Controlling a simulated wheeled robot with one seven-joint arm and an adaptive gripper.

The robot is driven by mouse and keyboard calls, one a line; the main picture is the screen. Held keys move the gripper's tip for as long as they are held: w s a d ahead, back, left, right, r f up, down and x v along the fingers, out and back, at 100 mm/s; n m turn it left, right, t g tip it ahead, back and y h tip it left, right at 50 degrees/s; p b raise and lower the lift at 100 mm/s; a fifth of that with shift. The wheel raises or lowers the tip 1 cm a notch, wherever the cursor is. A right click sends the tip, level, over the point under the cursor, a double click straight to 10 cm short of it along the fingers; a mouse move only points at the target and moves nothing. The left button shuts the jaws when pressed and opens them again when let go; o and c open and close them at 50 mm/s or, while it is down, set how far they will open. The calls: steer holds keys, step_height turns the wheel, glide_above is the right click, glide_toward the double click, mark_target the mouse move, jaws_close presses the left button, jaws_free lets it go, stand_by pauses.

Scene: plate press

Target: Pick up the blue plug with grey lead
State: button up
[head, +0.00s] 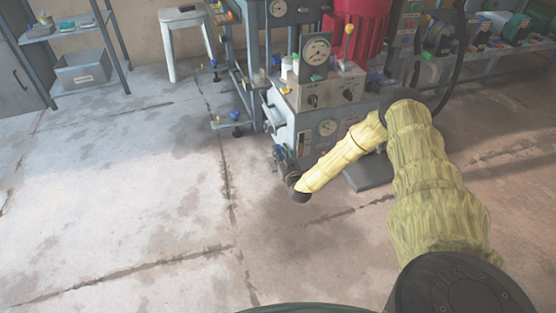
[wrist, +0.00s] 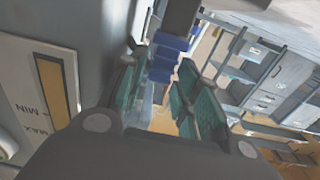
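Blue ribbed pieces (wrist: 164,60) show in the wrist view, in a row just beyond and between my fingertips; they look like the blue plug, but its grey lead cannot be made out. My gripper (wrist: 158,88) is open, with teal pads on either side of a gap and nothing clearly held. In the head view my gripper (head: 280,158) is a dark shape at the lower left front of the press. A small blue part (head: 268,127) shows just above it on the press's left side. I cannot tell whether the pads touch the plug.
The grey press body (head: 310,125) with gauges and knobs stands close beside my gripper; its panel (wrist: 50,80) fills the wrist view's left. A red cylinder (head: 357,35), white stool (head: 184,20) and shelf (head: 75,35) stand behind. Floor on the left is clear.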

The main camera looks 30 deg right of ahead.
mark_target(279, 150)
steer(key=shift+b+x, duration=0.7)
steer(key=shift+x, duration=0.85)
jaws_close()
